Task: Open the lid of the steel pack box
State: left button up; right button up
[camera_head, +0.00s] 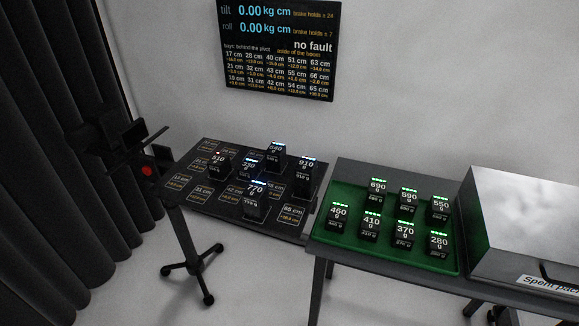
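The steel pack box (525,215) stands at the right end of the table, cut off by the right picture edge. Its brushed metal top looks closed. A dark handle (556,274) sits on its front side, partly out of frame. A white label (547,284) beginning "Spent pac" is below the handle. The inside of the box is hidden. Neither of my grippers shows in the head view.
A green tray (325,232) with several numbered black packs adjoins the box on the left. Further left, a dark panel (200,200) holds several more packs. A dark stand with a mounted rig (187,235) is at the left. A display (278,50) hangs behind.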

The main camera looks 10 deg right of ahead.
aim_at(519, 230)
jog(key=z, duration=1.15)
